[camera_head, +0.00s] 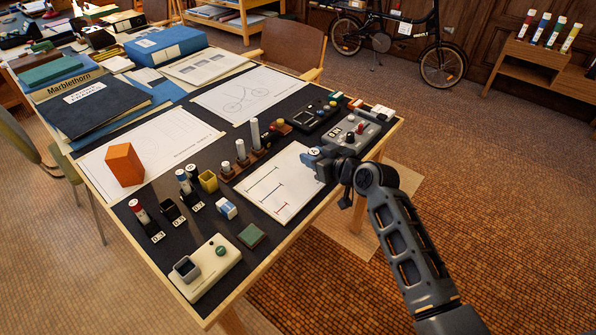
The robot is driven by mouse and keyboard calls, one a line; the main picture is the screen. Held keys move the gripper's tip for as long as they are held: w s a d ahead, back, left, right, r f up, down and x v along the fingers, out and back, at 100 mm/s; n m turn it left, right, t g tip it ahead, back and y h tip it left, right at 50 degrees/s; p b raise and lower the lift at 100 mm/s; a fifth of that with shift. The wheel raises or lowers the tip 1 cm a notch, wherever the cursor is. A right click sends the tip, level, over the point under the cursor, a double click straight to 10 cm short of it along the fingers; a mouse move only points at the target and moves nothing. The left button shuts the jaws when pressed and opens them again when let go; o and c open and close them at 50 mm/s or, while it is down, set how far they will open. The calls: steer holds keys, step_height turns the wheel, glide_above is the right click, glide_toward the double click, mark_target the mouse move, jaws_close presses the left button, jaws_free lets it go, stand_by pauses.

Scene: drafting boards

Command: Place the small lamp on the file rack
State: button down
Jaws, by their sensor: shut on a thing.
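My gripper (317,160) is over the right edge of the drafting table, beside a white sheet with ruled lines (275,184). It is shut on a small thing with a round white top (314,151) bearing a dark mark. The jaws hide most of this thing, so I cannot tell its full shape or whether it is the small lamp. No other thing shows clearly as a small lamp. I cannot pick out a file rack with certainty.
A grey control box (352,133) stands just right of my gripper. A wooden stand with white cylinders (247,153) is to the left. An orange block (124,165), blue box file (166,45) and cream device (206,268) are on the table. Floor is open at right.

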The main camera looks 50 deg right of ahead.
mark_target(299, 183)
steer(key=w+a+f, duration=0.2)
steer(key=shift+w+a+f, duration=0.2)
steer(key=shift+w+a, duration=0.15)
steer(key=shift+a, duration=0.05)
steer(key=shift+f, duration=1.95)
steer(key=shift+f, duration=0.2)
steer(key=c, duration=0.7)
jaws_free()
steer(key=shift+c, duration=0.2)
steer(key=shift+r, duration=0.1)
steer(key=shift+r, duration=0.1)
steer(key=v, duration=1.2)
